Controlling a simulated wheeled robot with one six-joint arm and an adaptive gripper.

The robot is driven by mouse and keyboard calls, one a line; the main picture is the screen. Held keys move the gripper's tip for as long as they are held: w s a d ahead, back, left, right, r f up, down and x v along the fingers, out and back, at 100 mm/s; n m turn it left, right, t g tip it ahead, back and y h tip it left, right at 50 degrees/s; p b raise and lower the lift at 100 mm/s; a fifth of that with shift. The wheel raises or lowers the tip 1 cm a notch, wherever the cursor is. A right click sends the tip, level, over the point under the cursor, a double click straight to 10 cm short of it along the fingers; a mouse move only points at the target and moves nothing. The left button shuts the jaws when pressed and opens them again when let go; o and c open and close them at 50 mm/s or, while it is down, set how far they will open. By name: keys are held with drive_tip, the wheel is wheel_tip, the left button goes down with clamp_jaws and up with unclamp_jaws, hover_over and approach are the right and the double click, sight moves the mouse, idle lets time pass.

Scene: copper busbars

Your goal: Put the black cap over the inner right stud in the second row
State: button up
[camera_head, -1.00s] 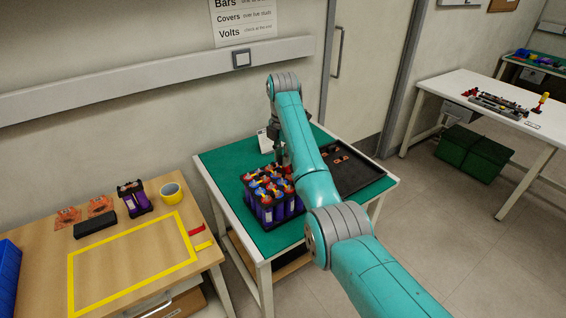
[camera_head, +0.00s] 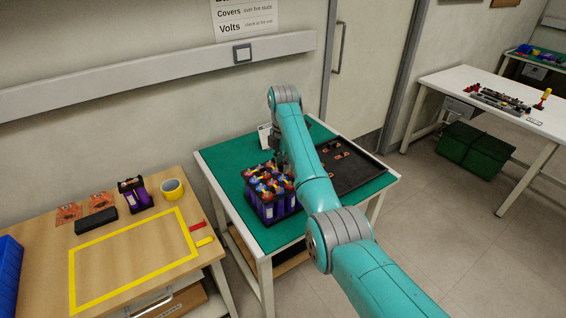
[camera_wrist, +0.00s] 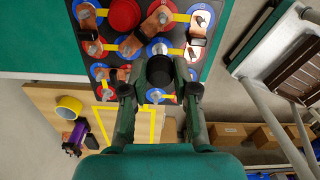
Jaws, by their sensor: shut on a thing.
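The battery block (camera_head: 283,209) stands on the green mat, its purple cells topped with blue and red rings, studs and copper busbars. My gripper (camera_wrist: 158,80) is over the block and shut on the black cap (camera_wrist: 160,71), which sits between the two fingers. The cap shows dark and round from above and hides what lies under it; I cannot tell whether it touches a stud. A bare stud in a blue ring (camera_wrist: 156,96) shows just below the cap in the wrist view. In the head view my arm covers most of the gripper and the cap.
A red cap (camera_wrist: 124,14) stands on the block, near several copper busbars (camera_wrist: 131,44). A black tray (camera_head: 362,174) with small copper parts lies right of the block. A wooden table (camera_head: 150,262) with a yellow tape roll (camera_head: 172,190) stands at left.

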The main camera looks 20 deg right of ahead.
drive_tip(key=shift+f, duration=0.15)
drive_tip(key=shift+f, duration=1.05)
drive_tip(key=o, duration=0.8)
drive_tip(key=shift+r, duration=0.1)
drive_tip(key=shift+r, duration=2.9)
